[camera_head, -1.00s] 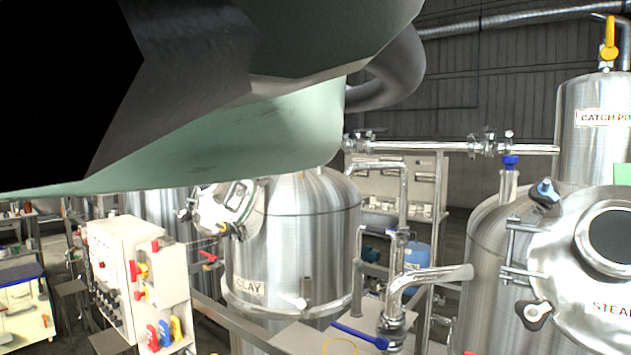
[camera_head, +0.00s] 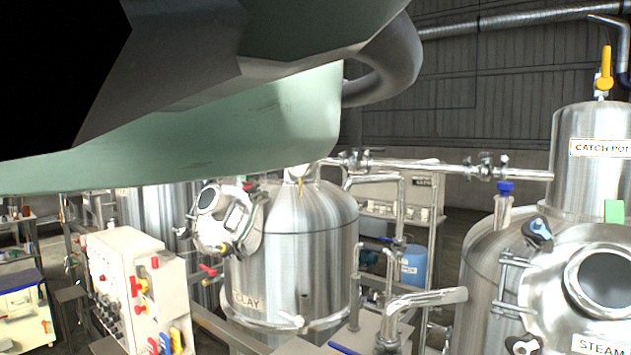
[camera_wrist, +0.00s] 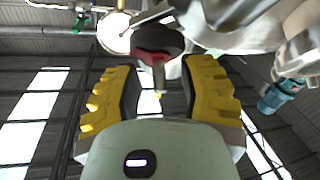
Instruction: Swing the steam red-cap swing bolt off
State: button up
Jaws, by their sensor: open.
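The steam tank (camera_head: 485,265) stands at the right in the head view, with a round steel lid (camera_head: 545,290) labelled STEAM. A blue-marked swing bolt (camera_head: 538,233) and a dark-knobbed one (camera_head: 522,346) sit at the lid's left edge. No red-capped bolt shows on this lid there. In the wrist view, my gripper (camera_wrist: 161,82) is open with its yellow-padded fingers spread. A dark knob with a red collar and grey stem (camera_wrist: 153,57), apparently the red-cap swing bolt, appears between or just beyond the fingertips. I cannot tell whether they touch it.
The clay tank (camera_head: 290,260) stands mid-view, with a white control box (camera_head: 125,285) to its left. Steel pipes (camera_head: 430,298) run between the tanks. My arm covers the upper left.

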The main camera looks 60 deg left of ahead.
jog(key=shift+o, duration=0.2)
grip_shut()
dwell(0.4)
